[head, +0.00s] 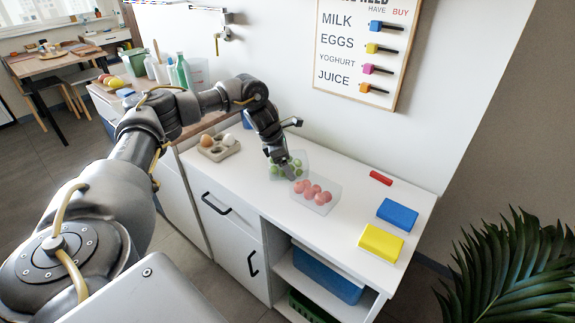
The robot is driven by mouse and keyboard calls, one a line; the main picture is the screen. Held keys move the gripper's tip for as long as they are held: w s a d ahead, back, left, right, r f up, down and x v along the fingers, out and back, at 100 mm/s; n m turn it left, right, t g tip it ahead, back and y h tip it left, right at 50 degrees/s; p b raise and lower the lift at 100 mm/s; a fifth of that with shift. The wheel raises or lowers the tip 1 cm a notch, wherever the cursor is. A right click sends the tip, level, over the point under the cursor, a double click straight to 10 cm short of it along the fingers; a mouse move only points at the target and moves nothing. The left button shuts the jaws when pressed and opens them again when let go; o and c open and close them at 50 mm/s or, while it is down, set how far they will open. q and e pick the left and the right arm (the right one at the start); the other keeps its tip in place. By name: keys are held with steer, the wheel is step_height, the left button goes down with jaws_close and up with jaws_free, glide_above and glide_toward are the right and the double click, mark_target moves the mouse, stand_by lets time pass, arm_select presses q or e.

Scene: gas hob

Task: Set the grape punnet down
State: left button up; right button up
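The grape punnet (302,158) is a small clear box with green grapes in it. It is at the white counter, beside a second clear punnet (324,208) of pinkish-red round fruit. My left gripper (286,170) reaches down from above at the grape punnet, and its fingers overlap the punnet and some grapes. The fingers are small and dark here, so I cannot tell if they are shut on the punnet wall. I also cannot tell if the punnet's base touches the counter. My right gripper is not in view.
An egg tray (219,154) stands left of the grape punnet. A yellow block (381,243), a blue block (397,214) and a small red block (381,178) lie on the right. Bottles (183,72) stand at the back left. The white counter (345,232) has bare room near its front.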

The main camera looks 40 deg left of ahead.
arm_select(q)
steer(key=c, duration=0.6)
step_height(320, 180, up, 9)
steer(key=shift+r, duration=0.55)
